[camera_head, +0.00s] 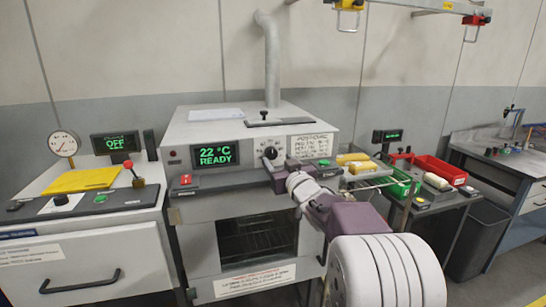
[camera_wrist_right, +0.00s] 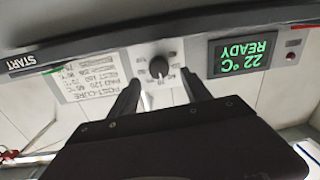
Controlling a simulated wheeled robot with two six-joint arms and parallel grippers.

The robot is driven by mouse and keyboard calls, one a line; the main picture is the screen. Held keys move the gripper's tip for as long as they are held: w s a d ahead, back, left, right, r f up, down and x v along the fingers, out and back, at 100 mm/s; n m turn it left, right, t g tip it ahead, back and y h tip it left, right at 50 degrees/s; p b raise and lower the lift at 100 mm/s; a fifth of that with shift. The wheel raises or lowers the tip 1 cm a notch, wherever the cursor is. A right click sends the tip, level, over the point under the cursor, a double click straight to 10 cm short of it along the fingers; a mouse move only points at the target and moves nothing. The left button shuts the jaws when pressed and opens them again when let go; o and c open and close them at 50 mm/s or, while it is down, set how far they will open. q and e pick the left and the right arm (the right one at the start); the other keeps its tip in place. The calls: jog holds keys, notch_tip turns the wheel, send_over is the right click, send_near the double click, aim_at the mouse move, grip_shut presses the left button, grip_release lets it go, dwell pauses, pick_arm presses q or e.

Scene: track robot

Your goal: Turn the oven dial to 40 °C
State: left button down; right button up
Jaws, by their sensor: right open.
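The oven (camera_head: 200,125) stands in the middle of the head view, with a green display (camera_head: 215,154) reading "22 °C READY". Its dark round dial (camera_head: 270,153) sits on a pale plate right of the display. In the right wrist view the picture is upside down and the dial (camera_wrist_right: 158,67) shows near the centre, its scale marks too small to read. My right gripper (camera_wrist_right: 160,86) is open, its two dark fingers pointing toward the panel on either side of the dial. The dial is between the fingertips in the picture; contact cannot be told. My left gripper is not in view.
A label with "POST-CURE" lines (camera_head: 310,145) is right of the dial. A dark ledge with a START marking (camera_wrist_right: 35,60) runs along the panel. A yellow folder (camera_head: 82,180) lies on the left bench; a red bin (camera_head: 440,168) and green bin (camera_head: 400,183) stand right.

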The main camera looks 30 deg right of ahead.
aim_at(273, 154)
jog(key=w, duration=0.2)
jog(key=w+d, duration=0.1)
jog(key=w, duration=0.1)
jog(key=shift+w, duration=0.3)
jog(key=shift+c, duration=0.3)
jog(key=shift+s, duration=0.1)
grip_shut()
